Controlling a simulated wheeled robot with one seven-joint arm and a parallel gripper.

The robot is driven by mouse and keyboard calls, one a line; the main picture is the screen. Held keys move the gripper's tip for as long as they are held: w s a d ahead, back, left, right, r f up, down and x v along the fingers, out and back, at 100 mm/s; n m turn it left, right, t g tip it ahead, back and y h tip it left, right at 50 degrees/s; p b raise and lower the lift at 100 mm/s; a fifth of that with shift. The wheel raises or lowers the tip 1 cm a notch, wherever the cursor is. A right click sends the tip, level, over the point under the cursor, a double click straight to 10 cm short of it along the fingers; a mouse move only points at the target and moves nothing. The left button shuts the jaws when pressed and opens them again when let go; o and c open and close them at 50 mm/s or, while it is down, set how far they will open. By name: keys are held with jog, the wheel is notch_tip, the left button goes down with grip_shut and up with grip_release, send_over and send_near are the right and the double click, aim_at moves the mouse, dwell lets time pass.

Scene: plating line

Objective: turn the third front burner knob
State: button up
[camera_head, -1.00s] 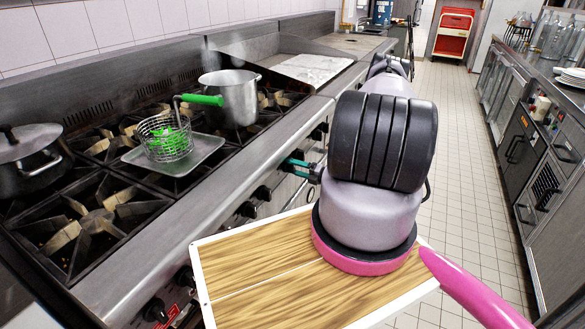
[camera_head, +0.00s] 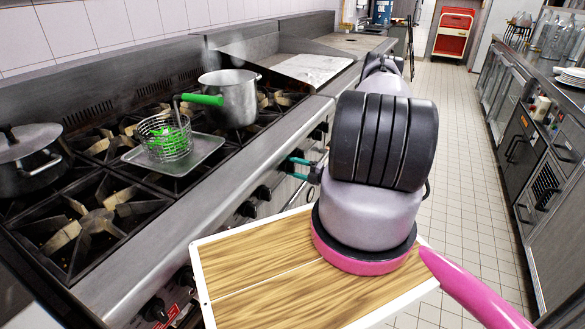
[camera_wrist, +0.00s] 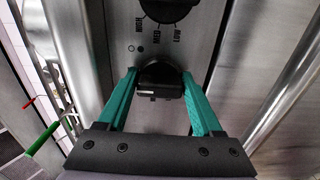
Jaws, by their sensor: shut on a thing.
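My gripper (camera_head: 291,168) is at the stove's front panel in the head view, its teal fingers pointing at the panel. In the wrist view my gripper (camera_wrist: 159,76) has one teal finger on each side of a black burner knob (camera_wrist: 160,90) and is shut on it. The fingers and wrist hide part of this knob in the head view. Another black knob (camera_wrist: 168,8) with printed heat marks sits just above it in the wrist view. More front knobs (camera_head: 247,209) run along the panel. I cannot tell the held knob's exact angle.
The tiled aisle (camera_head: 450,150) on the right is clear.

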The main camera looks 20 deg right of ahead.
jog(key=o, duration=1.3)
jog(key=v, duration=1.1)
jog(key=shift+w, duration=0.1)
